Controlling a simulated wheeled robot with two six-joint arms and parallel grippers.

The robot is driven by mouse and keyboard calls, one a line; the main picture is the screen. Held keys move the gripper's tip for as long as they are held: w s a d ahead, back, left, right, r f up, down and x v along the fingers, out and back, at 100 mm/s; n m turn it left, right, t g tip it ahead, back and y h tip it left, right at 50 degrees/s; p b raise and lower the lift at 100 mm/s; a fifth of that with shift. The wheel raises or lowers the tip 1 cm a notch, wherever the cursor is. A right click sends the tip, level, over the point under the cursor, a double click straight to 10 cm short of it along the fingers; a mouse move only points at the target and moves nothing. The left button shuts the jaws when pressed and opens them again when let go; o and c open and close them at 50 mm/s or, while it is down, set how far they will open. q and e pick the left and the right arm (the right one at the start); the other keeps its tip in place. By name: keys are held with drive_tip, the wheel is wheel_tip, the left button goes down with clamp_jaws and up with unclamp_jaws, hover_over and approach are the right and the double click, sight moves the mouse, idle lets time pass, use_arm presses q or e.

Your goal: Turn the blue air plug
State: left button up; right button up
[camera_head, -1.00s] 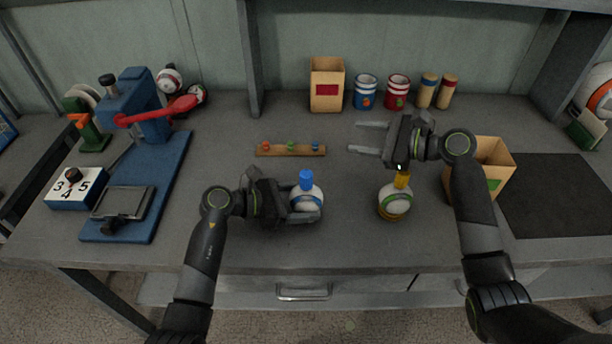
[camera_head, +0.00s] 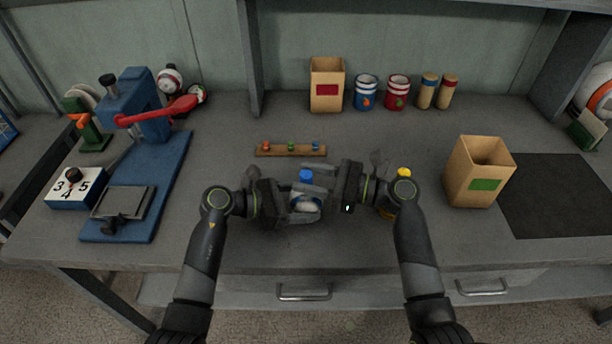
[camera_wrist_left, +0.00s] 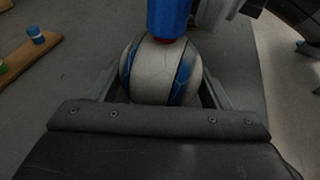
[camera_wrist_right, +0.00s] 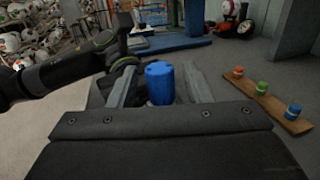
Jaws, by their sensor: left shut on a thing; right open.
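The blue air plug (camera_head: 306,176) stands upright on top of a white ball with blue bands (camera_head: 305,204). The plug also shows at the top of the left wrist view (camera_wrist_left: 168,18), above the ball (camera_wrist_left: 155,72). My left gripper (camera_head: 304,206) is shut on the ball from the left side. My right gripper (camera_head: 318,181) comes from the right and is open. In the right wrist view the blue plug (camera_wrist_right: 160,83) stands between its two open fingers, with gaps on both sides; the ball is hidden there.
A yellow plug (camera_head: 404,173) shows behind my right arm, its ball mostly hidden. A wooden strip with small coloured plugs (camera_head: 290,150) lies behind the grippers. A blue press (camera_head: 150,160) stands left, and a cardboard box (camera_head: 478,172) right.

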drive_tip(key=shift+w+a, duration=0.15)
drive_tip(key=shift+a, duration=0.35)
drive_tip(key=shift+c, duration=0.4)
drive_tip(key=c, duration=0.9)
drive_tip(key=m+t+h, duration=0.1)
drive_tip(key=m+t, duration=0.2)
drive_tip(key=t, duration=0.1)
drive_tip(key=shift+h, duration=0.4)
drive_tip(key=shift+m+t+h, duration=0.7)
drive_tip(key=shift+m+t, duration=0.1)
drive_tip(key=shift+t, duration=0.4)
drive_tip(key=o, duration=1)
